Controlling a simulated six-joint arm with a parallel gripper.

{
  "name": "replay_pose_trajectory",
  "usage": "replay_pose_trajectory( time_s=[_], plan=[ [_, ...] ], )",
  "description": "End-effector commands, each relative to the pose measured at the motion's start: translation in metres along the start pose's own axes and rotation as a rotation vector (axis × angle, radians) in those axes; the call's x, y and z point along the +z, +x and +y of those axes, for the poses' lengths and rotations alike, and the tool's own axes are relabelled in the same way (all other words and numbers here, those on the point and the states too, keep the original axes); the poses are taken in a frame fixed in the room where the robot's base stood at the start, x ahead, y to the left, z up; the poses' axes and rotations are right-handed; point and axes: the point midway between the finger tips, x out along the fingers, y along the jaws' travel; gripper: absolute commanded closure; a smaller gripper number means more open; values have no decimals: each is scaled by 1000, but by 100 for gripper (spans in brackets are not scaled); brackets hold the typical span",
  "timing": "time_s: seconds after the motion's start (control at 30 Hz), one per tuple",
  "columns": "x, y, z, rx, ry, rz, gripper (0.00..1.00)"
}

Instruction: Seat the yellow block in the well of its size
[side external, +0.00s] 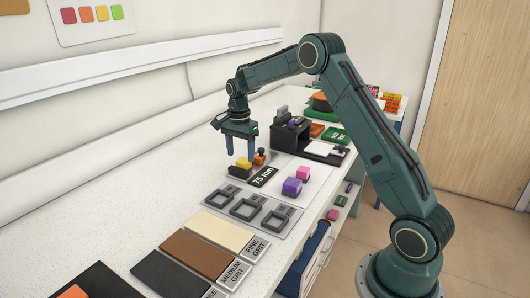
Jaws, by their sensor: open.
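The yellow block (243,163) sits upright in the middle of the bench, on or against a dark base; I cannot tell which. Three grey frames with square wells stand in a row nearer the camera: a left well (219,197), a middle well (247,208) and a right well (277,218). Their openings look empty, and their size differences are hard to judge.
An orange piece (259,159) with a dark knob stands close right of the yellow block. A "75 mm" plate (263,177), a purple block (291,187) and a pink block (303,172) lie nearby. Grit slabs (197,252) lie in front; a black device (290,140) stands behind.

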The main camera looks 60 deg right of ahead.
Motion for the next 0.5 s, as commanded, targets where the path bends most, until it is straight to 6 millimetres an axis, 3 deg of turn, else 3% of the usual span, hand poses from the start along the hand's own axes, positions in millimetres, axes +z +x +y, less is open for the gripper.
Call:
replay_pose_trajectory(
  time_s=[0.3, 0.5],
  plan=[
    [-3, 35, 4, 4, 0, -2, 38],
    [-3, 47, 3, 2, 0, 0, 38]
  ],
)
